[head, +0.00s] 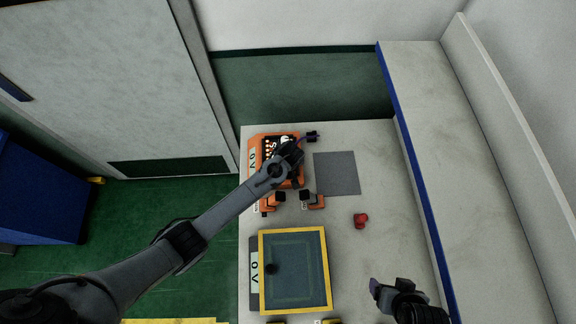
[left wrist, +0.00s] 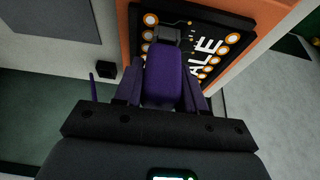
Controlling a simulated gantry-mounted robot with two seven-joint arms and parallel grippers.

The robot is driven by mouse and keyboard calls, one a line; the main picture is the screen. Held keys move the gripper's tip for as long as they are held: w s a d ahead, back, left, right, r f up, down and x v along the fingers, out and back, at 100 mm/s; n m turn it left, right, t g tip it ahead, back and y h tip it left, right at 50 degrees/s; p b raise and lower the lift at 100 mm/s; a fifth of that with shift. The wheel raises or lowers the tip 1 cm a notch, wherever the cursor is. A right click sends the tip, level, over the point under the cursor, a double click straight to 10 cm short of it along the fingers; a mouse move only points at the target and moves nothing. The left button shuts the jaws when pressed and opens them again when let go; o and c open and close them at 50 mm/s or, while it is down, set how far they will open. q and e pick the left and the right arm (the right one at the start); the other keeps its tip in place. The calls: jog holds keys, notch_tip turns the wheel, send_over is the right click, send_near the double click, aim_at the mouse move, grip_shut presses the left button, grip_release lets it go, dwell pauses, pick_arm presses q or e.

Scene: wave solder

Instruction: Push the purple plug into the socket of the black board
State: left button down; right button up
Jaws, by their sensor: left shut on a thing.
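The black board (head: 270,145) with white lettering lies in an orange fixture (head: 254,150) at the table's back left. It also shows in the left wrist view (left wrist: 232,22), with copper-ringed holes. My left gripper (head: 291,148) is over the board's right part and covers some of it. In the left wrist view my left gripper (left wrist: 163,90) is shut on the purple plug (left wrist: 165,75). The plug's front end is right at a grey socket (left wrist: 166,33) on the board's edge. I cannot tell how deep it sits. My right gripper (head: 390,288) is empty, its fingers apart, at the front right.
A black block (head: 312,135) on a purple cable is beside the board. A grey pad (head: 337,173) lies right of the fixture. The table's right part is mostly clear.

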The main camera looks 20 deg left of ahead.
pick_arm(q)
jog(key=shift+f, duration=0.15)
jog(key=c, duration=0.6)
grip_release()
jog(key=shift+s, duration=0.1)
jog(key=shift+o, duration=0.2)
